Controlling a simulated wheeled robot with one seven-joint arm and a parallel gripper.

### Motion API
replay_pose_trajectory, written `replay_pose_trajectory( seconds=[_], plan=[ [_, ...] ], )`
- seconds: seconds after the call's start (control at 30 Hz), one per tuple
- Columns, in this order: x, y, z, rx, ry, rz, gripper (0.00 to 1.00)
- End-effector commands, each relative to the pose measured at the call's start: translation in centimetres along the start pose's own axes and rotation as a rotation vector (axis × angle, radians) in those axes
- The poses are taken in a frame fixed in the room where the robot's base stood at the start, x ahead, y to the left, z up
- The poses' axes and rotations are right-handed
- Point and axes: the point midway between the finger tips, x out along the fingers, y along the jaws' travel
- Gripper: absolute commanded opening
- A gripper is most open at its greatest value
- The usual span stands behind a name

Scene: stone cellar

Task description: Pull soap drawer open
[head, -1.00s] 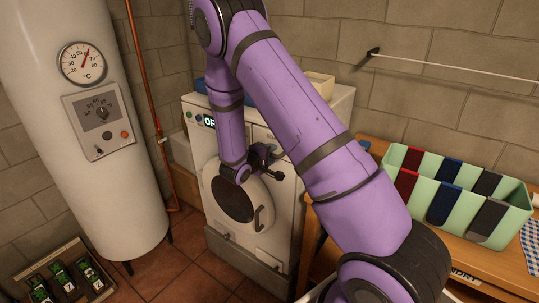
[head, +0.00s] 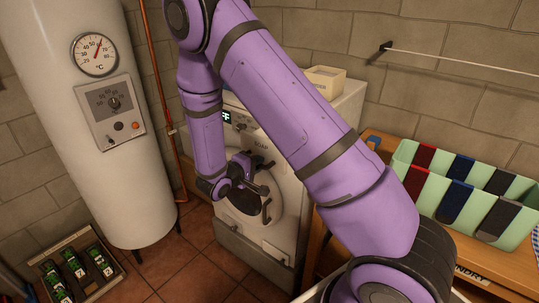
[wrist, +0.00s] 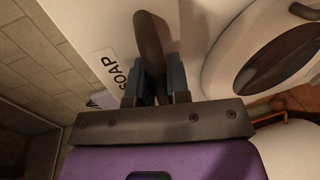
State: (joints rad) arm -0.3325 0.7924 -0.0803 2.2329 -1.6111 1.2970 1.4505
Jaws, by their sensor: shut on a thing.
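The white washing machine (head: 283,165) stands against the back wall with a round dark door (head: 240,203). A SOAP label (head: 262,147) shows on its upper front. In the wrist view the SOAP label (wrist: 113,68) is on a pale panel beside a dark bar handle (wrist: 149,32). My gripper (wrist: 153,72) has its two bluish fingers on either side of this handle and is shut on it. In the head view my gripper (head: 261,187) is in front of the machine, above the door's middle. My arm hides part of the front, and I cannot tell how far the soap drawer is out.
A wooden bench (head: 400,150) at right holds a mint divided bin (head: 470,215). A pale box (head: 325,79) sits on the machine. Tiled floor is free in front.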

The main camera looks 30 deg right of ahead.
Motion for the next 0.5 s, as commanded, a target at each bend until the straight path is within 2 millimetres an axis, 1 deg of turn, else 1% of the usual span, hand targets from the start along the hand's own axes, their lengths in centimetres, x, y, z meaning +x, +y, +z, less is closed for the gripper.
replay_pose_trajectory(
  seconds=[0.03,0.13,0.47,0.5],
  plan=[
    [-0.9,-0.2,-0.1,0.0,0.004,-0.001,0.0],
    [-1.8,-0.4,-0.1,0.0,0.003,-0.001,0.0],
    [-2.0,-0.5,0.0,0.0,0.001,-0.001,0.0],
    [-2.0,-0.5,0.0,0.0,0.001,-0.001,0.21]
  ],
)
